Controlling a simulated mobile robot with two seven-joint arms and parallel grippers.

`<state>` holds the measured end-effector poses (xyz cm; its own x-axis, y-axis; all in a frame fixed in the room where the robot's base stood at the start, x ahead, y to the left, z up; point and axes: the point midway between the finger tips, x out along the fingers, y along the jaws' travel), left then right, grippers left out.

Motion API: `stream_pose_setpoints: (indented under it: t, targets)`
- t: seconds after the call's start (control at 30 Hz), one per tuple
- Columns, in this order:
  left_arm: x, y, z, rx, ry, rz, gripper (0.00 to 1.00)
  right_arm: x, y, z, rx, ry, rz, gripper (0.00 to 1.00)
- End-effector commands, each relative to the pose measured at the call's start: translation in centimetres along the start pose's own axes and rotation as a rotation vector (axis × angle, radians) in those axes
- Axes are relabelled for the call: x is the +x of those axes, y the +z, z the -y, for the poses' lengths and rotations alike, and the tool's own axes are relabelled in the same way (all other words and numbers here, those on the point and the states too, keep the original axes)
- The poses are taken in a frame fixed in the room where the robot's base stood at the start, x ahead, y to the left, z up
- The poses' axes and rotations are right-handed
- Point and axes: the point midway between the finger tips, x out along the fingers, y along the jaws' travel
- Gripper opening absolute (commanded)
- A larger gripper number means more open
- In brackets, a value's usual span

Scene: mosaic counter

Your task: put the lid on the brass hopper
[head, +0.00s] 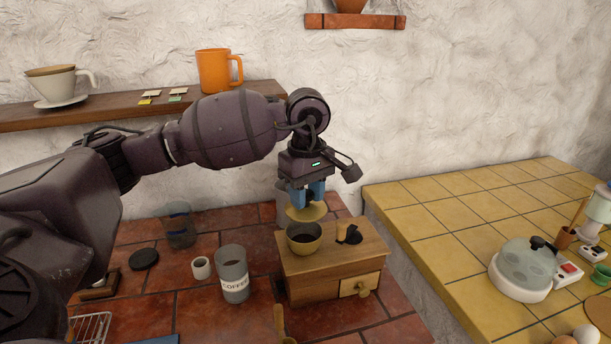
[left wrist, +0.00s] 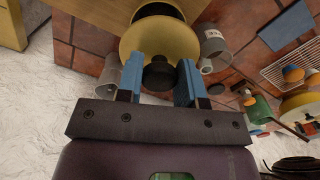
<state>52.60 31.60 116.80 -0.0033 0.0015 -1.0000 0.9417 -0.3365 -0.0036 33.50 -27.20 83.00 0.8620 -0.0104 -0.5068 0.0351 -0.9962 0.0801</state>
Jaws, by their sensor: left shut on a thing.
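My left gripper (head: 309,198) has its blue fingers shut on the black knob of the brass lid (head: 306,213). The lid is held just above the brass hopper (head: 305,244), which is an open bowl with a dark inside on top of the wooden coffee grinder (head: 335,270). In the head view the lid lies slightly behind the hopper's rim, which is still open to view. In the left wrist view the gripper (left wrist: 160,78) grips the knob between both fingers, the lid (left wrist: 137,43) spreads beyond it, and part of the hopper (left wrist: 160,9) shows past the lid. My right gripper is not in view.
A grey coffee canister (head: 233,280), a white cup (head: 201,268) and a black disc (head: 144,259) stand left of the grinder. A glass (head: 178,232) is behind them. A wooden shelf (head: 120,112) runs along the wall. The yellow-tiled counter (head: 440,215) at right has free room.

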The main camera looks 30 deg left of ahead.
Motion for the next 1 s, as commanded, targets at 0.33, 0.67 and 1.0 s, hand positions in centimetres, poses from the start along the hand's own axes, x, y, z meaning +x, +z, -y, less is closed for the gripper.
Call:
stream_pose_setpoints:
  t: [0.33, 0.67, 1.0]
  targets:
    - [-0.2, -0.5, 0.2, -0.067, 0.0, 0.003, 0.11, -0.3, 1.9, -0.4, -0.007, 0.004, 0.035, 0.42]
    - [2.1, -0.4, 0.1, -0.065, 0.0, 0.004, 0.11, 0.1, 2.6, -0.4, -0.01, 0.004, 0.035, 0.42]
    - [4.7, -0.5, 0.1, -0.064, -0.001, 0.002, 0.11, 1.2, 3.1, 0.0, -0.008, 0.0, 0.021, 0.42]
